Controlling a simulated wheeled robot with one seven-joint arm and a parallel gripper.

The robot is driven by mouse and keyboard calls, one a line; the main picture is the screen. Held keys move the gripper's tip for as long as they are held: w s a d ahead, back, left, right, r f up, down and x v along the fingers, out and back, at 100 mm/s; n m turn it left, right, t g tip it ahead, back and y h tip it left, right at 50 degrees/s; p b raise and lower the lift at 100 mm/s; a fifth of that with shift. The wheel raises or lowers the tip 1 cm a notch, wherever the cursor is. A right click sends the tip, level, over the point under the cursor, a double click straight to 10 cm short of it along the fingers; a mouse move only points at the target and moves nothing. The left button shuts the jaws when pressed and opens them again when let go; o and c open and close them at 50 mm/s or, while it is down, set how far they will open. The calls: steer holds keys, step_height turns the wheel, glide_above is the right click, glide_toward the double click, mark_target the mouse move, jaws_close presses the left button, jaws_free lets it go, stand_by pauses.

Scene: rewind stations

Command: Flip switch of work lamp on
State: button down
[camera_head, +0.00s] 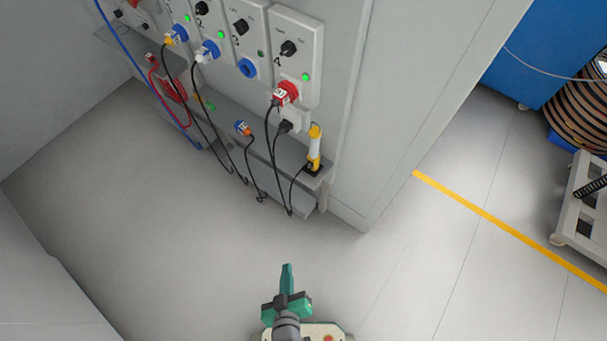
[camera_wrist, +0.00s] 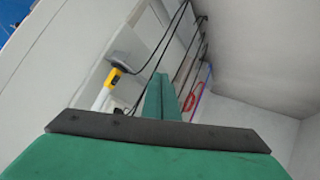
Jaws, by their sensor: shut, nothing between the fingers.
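The work lamp (camera_head: 314,147) is a yellow and white stick standing upright at the right end of a grey shelf, on a small black base. Its switch is too small to make out. In the wrist view the lamp (camera_wrist: 107,88) shows left of the fingers, tilted in the picture. My gripper (camera_head: 287,266) has green fingers that are shut and empty. It is over the open floor, well apart from the lamp and in front of the shelf. In the wrist view the shut fingers (camera_wrist: 160,97) point toward the panel wall.
The grey shelf (camera_head: 232,122) runs below a row of numbered socket boxes (camera_head: 296,52) with knobs, plugs and green lights. Black cables (camera_head: 272,165) hang over the shelf's front edge near the lamp. A cart (camera_head: 585,215) stands at the right. The floor between is clear.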

mark_target(309, 168)
steer(key=w+f+n+h, duration=0.4)
steer(key=w+f, duration=0.5)
steer(key=w, duration=0.3)
steer(key=w+a+r+n+t+h, duration=0.1)
steer(key=w+a+r+h, duration=0.3)
steer(key=w+r, duration=0.5)
steer(key=shift+w+r+t+h, duration=0.4)
steer(key=shift+t+h, duration=0.1)
steer(key=shift+h, duration=0.7)
steer(key=x, duration=1.4)
